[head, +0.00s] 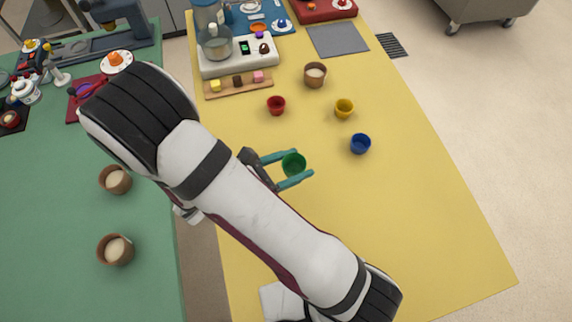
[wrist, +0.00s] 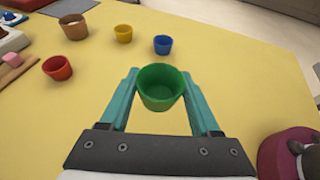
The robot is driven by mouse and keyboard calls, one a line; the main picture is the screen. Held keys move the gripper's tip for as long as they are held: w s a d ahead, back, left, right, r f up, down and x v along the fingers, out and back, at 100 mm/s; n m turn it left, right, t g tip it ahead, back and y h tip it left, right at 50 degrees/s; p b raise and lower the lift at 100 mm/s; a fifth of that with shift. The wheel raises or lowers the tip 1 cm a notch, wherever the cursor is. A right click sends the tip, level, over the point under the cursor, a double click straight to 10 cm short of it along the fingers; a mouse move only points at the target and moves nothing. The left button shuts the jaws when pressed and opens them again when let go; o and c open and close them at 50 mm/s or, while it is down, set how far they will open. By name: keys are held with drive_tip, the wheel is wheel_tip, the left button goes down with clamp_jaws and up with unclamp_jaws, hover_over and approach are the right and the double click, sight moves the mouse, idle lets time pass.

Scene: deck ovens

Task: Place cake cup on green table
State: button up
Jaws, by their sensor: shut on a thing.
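My gripper (head: 292,168) has teal fingers and is over the yellow table (head: 430,230). It is shut on an empty green cup (head: 293,163); the wrist view shows this green cup (wrist: 160,87) upright between the fingertips. I cannot tell whether the cup touches the table. A brown cup with a pale filling (head: 315,75) stands on the yellow table farther back. It also shows at the top left of the wrist view (wrist: 74,27). Two similar brown filled cups, one farther (head: 116,180) and one nearer (head: 116,250), stand on the green table (head: 50,200) at left.
Red (head: 276,105), yellow (head: 344,108) and blue (head: 360,144) cups stand beyond my gripper. A wooden board (head: 238,86) with small cubes and a white appliance (head: 238,57) are at the back. A gap separates the tables. The yellow table's right front is clear.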

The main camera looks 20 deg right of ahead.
drive_tip(key=shift+r, duration=0.4)
drive_tip(key=shift+w+a, duration=0.1)
drive_tip(key=w+a+f+n+t+y, duration=0.1)
drive_tip(key=w+a+n+t+y, duration=0.1)
drive_tip(key=w+a, duration=0.2)
drive_tip(key=w+a+n+t+y, duration=0.2)
drive_tip(key=w+a+n+t, duration=0.1)
drive_tip(key=w+a, duration=0.2)
drive_tip(key=w+a+f+n+t+y, duration=0.1)
drive_tip(key=w+a+n+t, duration=0.1)
drive_tip(key=w+a, duration=0.3)
drive_tip(key=shift+w+a+f+n+y, duration=0.15)
drive_tip(key=shift+a+n+y, duration=0.1)
drive_tip(key=shift+a, duration=0.55)
drive_tip(key=shift+w+a+f+n+y, duration=0.15)
drive_tip(key=shift+a+n, duration=0.1)
drive_tip(key=shift+a, duration=0.55)
drive_tip(key=w+a+r+n+t+y, duration=0.15)
drive_tip(key=w+a+n+y, duration=0.3)
drive_tip(key=a, duration=0.65)
drive_tip(key=n+y, duration=0.6)
drive_tip(key=y, duration=0.1)
hover_over(83, 181)
wheel_tip(83, 181, down, 4)
drive_tip(key=shift+w+d+f, duration=0.1)
drive_tip(key=shift+d+f, duration=0.05)
drive_tip(key=shift+g, duration=0.25)
drive_tip(key=f, duration=0.4)
drive_tip(key=shift+a, duration=0.2)
drive_tip(key=shift+f, duration=0.1)
